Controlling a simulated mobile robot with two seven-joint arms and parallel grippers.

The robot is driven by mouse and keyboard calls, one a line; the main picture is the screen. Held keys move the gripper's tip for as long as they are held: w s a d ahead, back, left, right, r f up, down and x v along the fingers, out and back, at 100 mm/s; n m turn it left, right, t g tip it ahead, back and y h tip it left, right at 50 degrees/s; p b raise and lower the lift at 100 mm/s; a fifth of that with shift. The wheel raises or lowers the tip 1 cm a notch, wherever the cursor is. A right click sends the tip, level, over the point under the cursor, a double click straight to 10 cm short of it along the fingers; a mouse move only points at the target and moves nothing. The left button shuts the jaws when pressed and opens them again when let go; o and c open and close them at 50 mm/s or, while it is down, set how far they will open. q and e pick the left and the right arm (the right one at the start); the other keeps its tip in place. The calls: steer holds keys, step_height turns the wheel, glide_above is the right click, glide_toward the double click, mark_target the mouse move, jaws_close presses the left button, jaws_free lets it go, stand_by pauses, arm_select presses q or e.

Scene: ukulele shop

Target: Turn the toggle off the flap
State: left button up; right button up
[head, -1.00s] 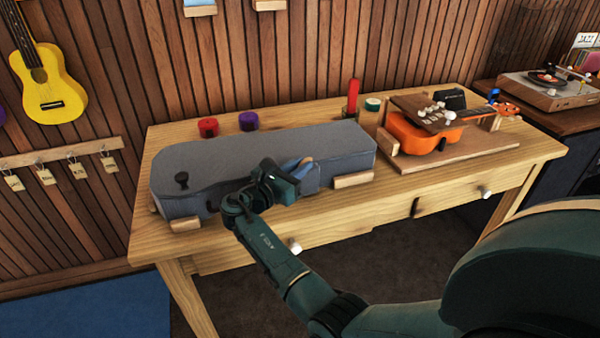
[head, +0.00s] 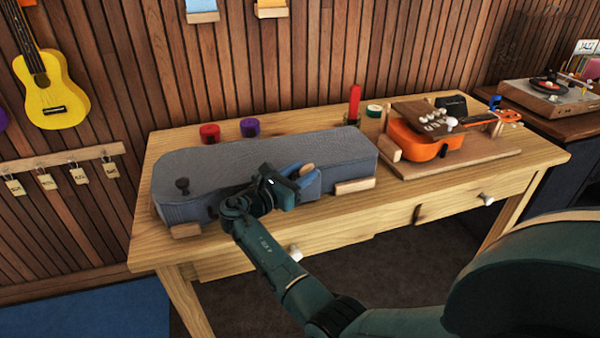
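A long grey-blue case (head: 250,165) lies on the wooden table. At the right part of its front side is a blue flap (head: 310,187), partly hidden by my gripper. A small light-wood piece, which looks like the toggle (head: 306,170), shows at the top of the flap, just right of the gripper. My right gripper (head: 293,186) is at the case's front side, close to the flap and toggle. Its fingertips are dark and small, so I cannot tell whether they are open or touch the toggle. My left gripper is not in view.
Wooden blocks (head: 355,186) brace the case. Red (head: 209,133) and purple (head: 250,127) round items sit behind. An orange ukulele (head: 418,139) lies on a board at right. The table's front strip is mostly clear.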

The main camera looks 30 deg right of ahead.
steer(key=shift+a, duration=0.1)
steer(key=b+v, duration=0.1)
steer(key=v, duration=1.2)
